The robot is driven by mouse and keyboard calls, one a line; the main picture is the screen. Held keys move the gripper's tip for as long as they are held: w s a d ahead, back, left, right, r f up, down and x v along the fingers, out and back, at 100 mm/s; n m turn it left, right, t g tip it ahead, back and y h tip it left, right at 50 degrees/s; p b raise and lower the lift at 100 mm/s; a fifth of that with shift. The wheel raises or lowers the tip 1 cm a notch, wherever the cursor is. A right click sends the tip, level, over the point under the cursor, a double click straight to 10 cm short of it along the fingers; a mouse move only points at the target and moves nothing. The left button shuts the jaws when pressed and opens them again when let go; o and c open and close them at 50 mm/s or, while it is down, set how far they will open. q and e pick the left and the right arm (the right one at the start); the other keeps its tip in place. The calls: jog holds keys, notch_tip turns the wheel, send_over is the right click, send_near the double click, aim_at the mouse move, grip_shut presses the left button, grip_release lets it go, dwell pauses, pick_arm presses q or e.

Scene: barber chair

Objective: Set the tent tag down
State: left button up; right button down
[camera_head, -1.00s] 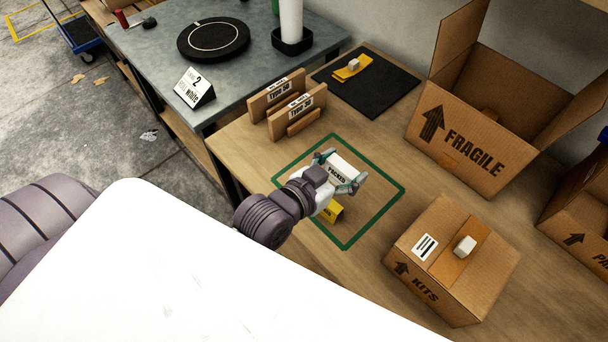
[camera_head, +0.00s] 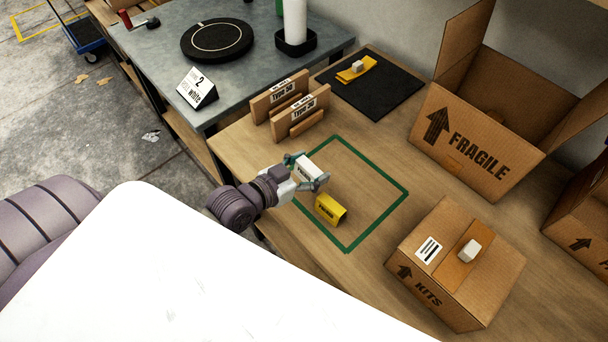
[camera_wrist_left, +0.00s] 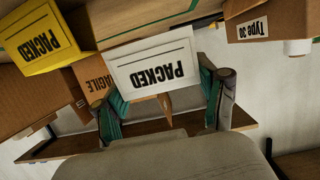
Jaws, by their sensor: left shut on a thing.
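My left gripper (camera_head: 307,176) is shut on a white tent tag (camera_head: 308,168) and holds it by the left part of the green square outline (camera_head: 375,219) on the wooden table. In the left wrist view the white tag (camera_wrist_left: 155,74), printed PACKED, sits between the two fingers (camera_wrist_left: 165,105). I cannot tell whether it touches the table. A yellow tent tag (camera_head: 330,209), also printed PACKED in the left wrist view (camera_wrist_left: 30,40), stands inside the outline, just in front of the gripper. My right gripper is not in view.
Wooden holders labelled Type 30 (camera_head: 300,115) stand behind the outline. A closed KITS box (camera_head: 430,285) is at the right, and an open FRAGILE box (camera_head: 465,150) is behind it. A black mat (camera_head: 385,95) lies at the back. The outline's middle is clear.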

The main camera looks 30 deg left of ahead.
aim_at(304, 177)
pick_arm(q)
jog(key=shift+w+a+f, duration=0.2)
jog(key=shift+a+f, duration=0.35)
jog(key=shift+a, duration=0.15)
jog(key=shift+f, duration=1.75)
jog(key=shift+f, duration=0.15)
jog(key=o, duration=0.8)
jog(key=shift+f+b, duration=0.2)
jog(key=shift+b, duration=0.2)
jog(key=v, duration=0.9)
jog(key=r+v, duration=0.1)
jog(key=v, duration=0.4)
jog(key=shift+w+d, duration=0.1)
